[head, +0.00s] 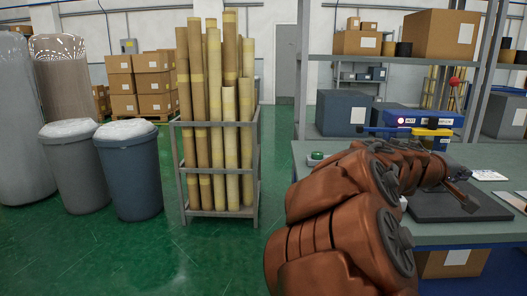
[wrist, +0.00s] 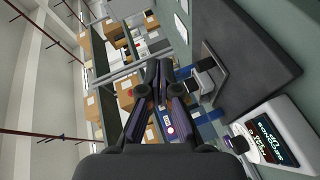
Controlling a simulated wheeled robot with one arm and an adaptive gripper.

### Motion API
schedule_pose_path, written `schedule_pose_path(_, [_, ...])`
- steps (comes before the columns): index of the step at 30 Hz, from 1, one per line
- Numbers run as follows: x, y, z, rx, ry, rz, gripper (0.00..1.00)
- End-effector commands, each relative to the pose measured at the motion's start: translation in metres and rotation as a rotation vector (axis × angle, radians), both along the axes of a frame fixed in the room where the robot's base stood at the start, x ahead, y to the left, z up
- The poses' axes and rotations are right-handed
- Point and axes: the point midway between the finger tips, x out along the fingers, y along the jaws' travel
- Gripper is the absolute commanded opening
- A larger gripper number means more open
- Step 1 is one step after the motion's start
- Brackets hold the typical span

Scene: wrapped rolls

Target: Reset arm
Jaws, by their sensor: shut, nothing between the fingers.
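My arm reaches from the lower middle to the right in the head view, over the workbench (head: 440,235). The wrist view is turned sideways, with the dark mat (wrist: 235,40) and shelves around the fingers.
A rack of long wrapped rolls (head: 215,120) stands left of the bench. Two bins (head: 130,175) stand further left. Shelves with boxes (head: 440,35) rise behind the bench. A blue device (head: 425,120) sits behind my arm. Green floor is clear at front left.

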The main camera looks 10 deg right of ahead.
Motion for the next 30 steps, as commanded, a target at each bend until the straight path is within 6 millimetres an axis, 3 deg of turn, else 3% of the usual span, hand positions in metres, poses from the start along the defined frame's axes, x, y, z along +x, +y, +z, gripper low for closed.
schedule_pose_path(5, [-0.042, 0.046, -0.065, 0.264, -0.053, -0.072, 0.00])
schedule_pose_path(8, [-0.063, 0.085, -0.110, 0.437, -0.043, -0.099, 0.00])
schedule_pose_path(15, [-0.108, 0.194, -0.200, 0.815, 0.074, -0.112, 0.00])
schedule_pose_path(21, [-0.150, 0.283, -0.245, 1.063, 0.232, -0.086, 0.00])
schedule_pose_path(30, [-0.210, 0.373, -0.269, 1.288, 0.453, -0.043, 0.00])
